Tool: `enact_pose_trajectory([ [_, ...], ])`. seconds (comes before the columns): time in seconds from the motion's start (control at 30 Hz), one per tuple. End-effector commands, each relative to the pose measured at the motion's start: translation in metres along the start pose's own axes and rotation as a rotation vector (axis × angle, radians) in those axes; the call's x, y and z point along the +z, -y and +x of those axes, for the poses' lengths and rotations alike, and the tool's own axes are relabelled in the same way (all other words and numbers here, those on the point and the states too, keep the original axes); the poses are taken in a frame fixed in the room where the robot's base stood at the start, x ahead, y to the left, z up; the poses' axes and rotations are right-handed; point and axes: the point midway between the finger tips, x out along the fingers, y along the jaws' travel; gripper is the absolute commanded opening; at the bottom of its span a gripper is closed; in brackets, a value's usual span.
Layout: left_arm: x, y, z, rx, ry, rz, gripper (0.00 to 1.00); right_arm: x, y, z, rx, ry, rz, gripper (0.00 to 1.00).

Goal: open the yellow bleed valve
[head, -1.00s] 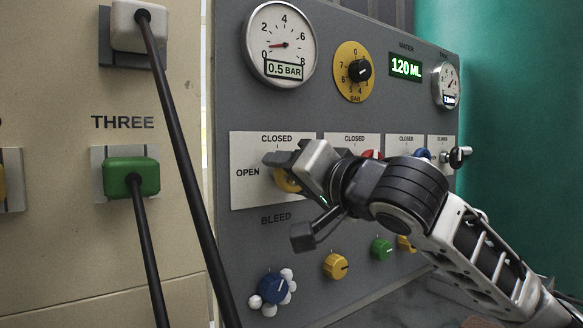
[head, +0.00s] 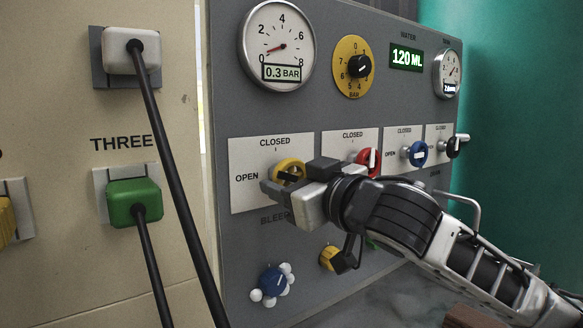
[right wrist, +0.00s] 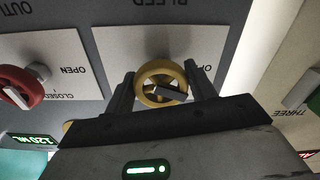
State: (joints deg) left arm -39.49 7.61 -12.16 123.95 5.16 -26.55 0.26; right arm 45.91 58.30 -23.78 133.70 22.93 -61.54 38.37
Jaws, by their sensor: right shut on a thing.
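The yellow bleed valve (head: 289,167) sits on its white plate, between the OPEN mark at left and the CLOSED mark above. My right gripper (head: 281,194) is at the valve, its fingers in front of the lower part of the yellow ring. In the right wrist view, upside down, the yellow valve (right wrist: 160,70) lies between the two fingers of my right gripper (right wrist: 162,88), one on each side. The gripper is shut on the valve. The valve's lever is partly hidden in the head view, so its exact angle is hard to read. My left gripper is not in view.
A red valve (head: 370,160), a blue valve (head: 417,153) and a black valve (head: 455,146) stand in a row to the right. The gauge (head: 278,46) above reads 0.3 BAR. Cables hang from a white plug (head: 130,50) and a green plug (head: 133,203) at left.

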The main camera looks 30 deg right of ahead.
Motion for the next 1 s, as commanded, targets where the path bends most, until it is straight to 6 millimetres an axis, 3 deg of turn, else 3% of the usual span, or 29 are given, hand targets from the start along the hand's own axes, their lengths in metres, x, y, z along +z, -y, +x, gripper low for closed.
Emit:
enact_pose_trajectory([
  [0.13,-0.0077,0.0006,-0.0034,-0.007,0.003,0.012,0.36,-0.0018,-0.0009,-0.0002,-0.001,0.003,-0.125,0.33],
  [0.5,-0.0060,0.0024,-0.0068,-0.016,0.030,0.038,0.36,-0.0005,-0.0012,-0.0001,-0.001,0.003,-0.332,0.33],
  [1.0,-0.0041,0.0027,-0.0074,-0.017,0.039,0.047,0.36,0.0003,-0.0011,-0.0001,-0.001,0.001,-0.391,0.33],
])
